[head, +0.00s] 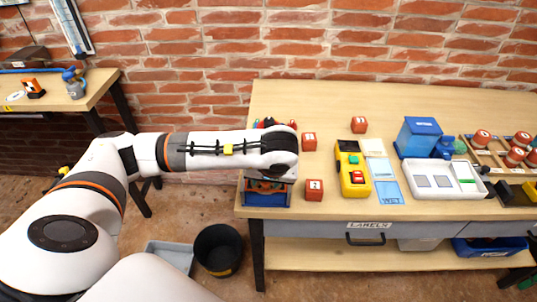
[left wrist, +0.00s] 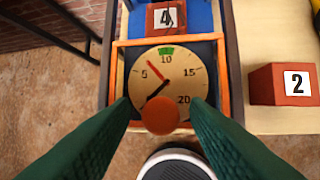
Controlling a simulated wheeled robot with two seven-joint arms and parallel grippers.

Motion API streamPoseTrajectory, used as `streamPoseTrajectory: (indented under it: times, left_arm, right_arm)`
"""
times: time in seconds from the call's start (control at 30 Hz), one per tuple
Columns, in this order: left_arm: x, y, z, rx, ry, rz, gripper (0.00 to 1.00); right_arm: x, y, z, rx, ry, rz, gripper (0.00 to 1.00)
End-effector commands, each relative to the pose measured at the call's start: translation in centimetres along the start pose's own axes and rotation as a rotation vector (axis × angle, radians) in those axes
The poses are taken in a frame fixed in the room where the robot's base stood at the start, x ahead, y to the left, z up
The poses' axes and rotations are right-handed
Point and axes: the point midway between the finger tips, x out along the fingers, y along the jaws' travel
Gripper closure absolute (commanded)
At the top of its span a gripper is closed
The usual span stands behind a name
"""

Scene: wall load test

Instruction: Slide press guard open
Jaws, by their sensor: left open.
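The press stands at the table's near left corner, and its blue base (head: 267,200) shows below my left wrist in the head view. A round orange knob (left wrist: 161,116) sits at the dial's lower edge. My left gripper (left wrist: 160,103) is open, with one green finger on each side of the knob and visible gaps. In the head view my wrist hides most of the press. My right gripper is not in view.
Numbered red blocks stand nearby: block 4 (left wrist: 166,18) behind the dial, block 2 (head: 314,190) right of the press. A yellow control box (head: 352,170), white tray (head: 444,181) and blue box (head: 418,137) are farther right. A black bin (head: 218,250) stands on the floor.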

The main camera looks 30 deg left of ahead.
Motion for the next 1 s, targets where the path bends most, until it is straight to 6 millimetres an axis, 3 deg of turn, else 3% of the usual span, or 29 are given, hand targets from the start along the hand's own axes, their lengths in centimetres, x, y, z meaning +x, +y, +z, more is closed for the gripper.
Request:
streamPoseTrajectory:
  times: [0.37, 1.0]
  left_arm:
    - [-0.2, 0.0, 0.1, 0.0, -0.001, -0.001, 0.58]
    - [-4.8, 0.8, 1.9, 0.0, -0.002, -0.002, 0.58]
  right_arm:
    - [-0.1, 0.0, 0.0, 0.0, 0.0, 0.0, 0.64]
    - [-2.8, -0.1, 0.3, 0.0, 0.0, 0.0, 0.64]
